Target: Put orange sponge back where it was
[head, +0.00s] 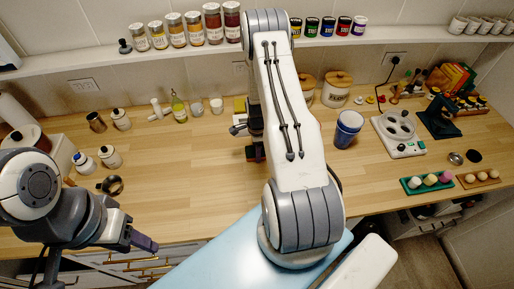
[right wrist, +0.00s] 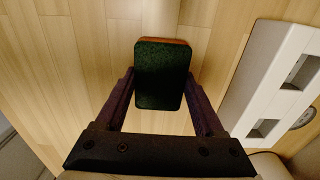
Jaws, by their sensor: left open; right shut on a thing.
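The sponge (right wrist: 161,75) shows in the right wrist view as a dark green pad with a thin orange edge along its far end. It sits between the two fingers of my right gripper (right wrist: 160,102), which is shut on it, with wood-grain surface beyond. My left gripper (head: 143,242) is open and empty at the lower left, in front of the counter's front edge.
The wooden counter (head: 190,170) is clear at centre left. A shelf of spice jars runs above. A white slotted object (right wrist: 270,85) lies right of the held sponge.

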